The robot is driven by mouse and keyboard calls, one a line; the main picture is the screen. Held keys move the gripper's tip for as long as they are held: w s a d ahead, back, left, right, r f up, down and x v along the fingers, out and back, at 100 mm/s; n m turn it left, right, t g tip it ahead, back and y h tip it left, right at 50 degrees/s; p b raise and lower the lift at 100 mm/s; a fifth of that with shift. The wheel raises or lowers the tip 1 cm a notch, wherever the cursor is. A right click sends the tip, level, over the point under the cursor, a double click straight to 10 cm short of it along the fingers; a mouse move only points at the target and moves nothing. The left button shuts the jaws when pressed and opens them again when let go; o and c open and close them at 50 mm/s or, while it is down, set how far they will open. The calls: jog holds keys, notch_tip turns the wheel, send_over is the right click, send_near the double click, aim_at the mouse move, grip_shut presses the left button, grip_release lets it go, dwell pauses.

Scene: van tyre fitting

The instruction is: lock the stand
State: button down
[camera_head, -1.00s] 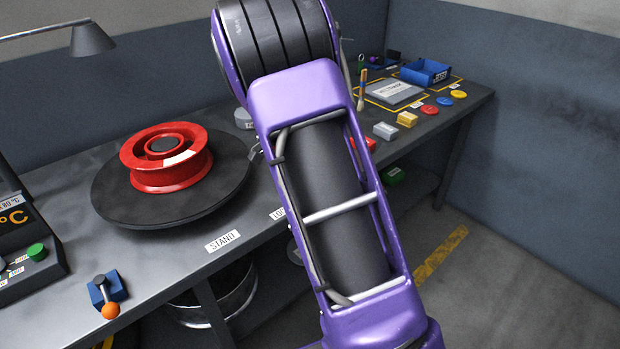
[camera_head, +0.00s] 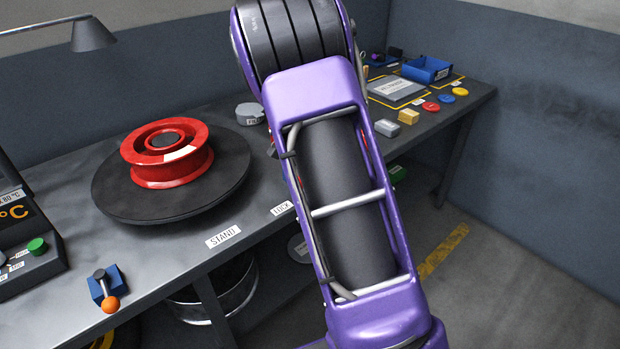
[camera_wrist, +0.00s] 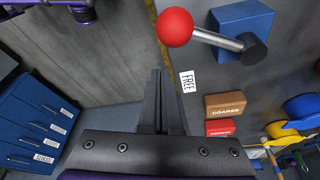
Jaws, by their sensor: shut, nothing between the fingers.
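The stand is a black round turntable (camera_head: 115,200) on the bench, carrying a red wheel rim (camera_head: 165,175). A STAND label (camera_head: 223,237) and a LOCK label (camera_head: 282,208) are on the bench's front edge. In the wrist view a lever with a red ball (camera_wrist: 174,27) on a grey rod reaches left from a blue block (camera_wrist: 243,22). A FREE label (camera_wrist: 188,82) lies below the ball. My gripper (camera_wrist: 158,74) is shut and empty, its tips below and slightly left of the ball, apart from it in the picture. In the head view my arm hides the gripper and the red-ball lever.
A COARSE box (camera_wrist: 224,104) and a red box (camera_wrist: 220,128) lie right of my fingers. Blue drawers (camera_wrist: 38,125) stand at left. An orange-ball lever (camera_head: 110,303) is at the bench's left front. A grey tin (camera_head: 250,114) stands behind the turntable.

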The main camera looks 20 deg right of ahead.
jog(key=p+v, duration=0.1)
jog(key=v, duration=0.9)
jog(key=shift+w, duration=0.2)
